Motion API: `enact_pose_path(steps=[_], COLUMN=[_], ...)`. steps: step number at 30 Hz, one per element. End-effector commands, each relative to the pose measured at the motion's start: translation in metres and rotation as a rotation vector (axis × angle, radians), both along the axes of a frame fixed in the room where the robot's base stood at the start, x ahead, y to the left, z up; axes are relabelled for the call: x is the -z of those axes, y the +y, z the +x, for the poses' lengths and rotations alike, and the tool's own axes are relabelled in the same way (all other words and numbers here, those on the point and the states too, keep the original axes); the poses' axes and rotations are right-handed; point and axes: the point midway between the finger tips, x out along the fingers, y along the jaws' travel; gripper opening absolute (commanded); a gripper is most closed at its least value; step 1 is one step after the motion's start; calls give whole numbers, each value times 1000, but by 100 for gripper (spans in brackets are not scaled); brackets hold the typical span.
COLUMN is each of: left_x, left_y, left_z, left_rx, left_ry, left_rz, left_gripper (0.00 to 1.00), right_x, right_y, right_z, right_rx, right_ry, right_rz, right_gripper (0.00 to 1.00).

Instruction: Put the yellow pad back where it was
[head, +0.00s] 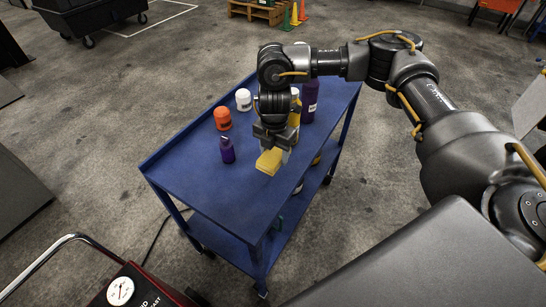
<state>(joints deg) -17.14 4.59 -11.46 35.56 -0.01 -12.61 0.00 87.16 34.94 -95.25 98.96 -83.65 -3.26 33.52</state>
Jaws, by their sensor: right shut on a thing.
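The yellow pad (269,162) is in the jaws of my right gripper (272,147). The gripper points down and is shut on the pad, over the right part of the blue cart's top (205,182). I cannot tell whether the pad touches the cart top or hangs just above it. My left gripper is not in view.
On the cart stand a small purple bottle (227,151), an orange jar (222,119), a white jar (243,100) and a tall purple bottle (309,101). A yellow container (295,112) is partly hidden behind my gripper. The cart's near end is clear.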

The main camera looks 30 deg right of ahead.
Motion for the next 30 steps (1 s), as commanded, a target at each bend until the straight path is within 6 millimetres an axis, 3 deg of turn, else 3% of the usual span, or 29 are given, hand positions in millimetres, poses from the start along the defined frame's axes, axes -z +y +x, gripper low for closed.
enact_pose_path(steps=[4,9,14,22,30], left_x=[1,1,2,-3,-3], left_y=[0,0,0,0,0], left_z=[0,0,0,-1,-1], left_rx=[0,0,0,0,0], left_ry=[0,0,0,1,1], left_rz=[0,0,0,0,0], left_gripper=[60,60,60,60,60], right_x=[23,32,35,66,68], right_y=[-7,-9,-10,-11,-11], right_z=[17,26,28,29,30], right_rx=[3,-1,0,1,-1], right_ry=[1,-2,-2,0,-2], right_rz=[1,1,1,2,1], right_gripper=[33,33,33,33,33])
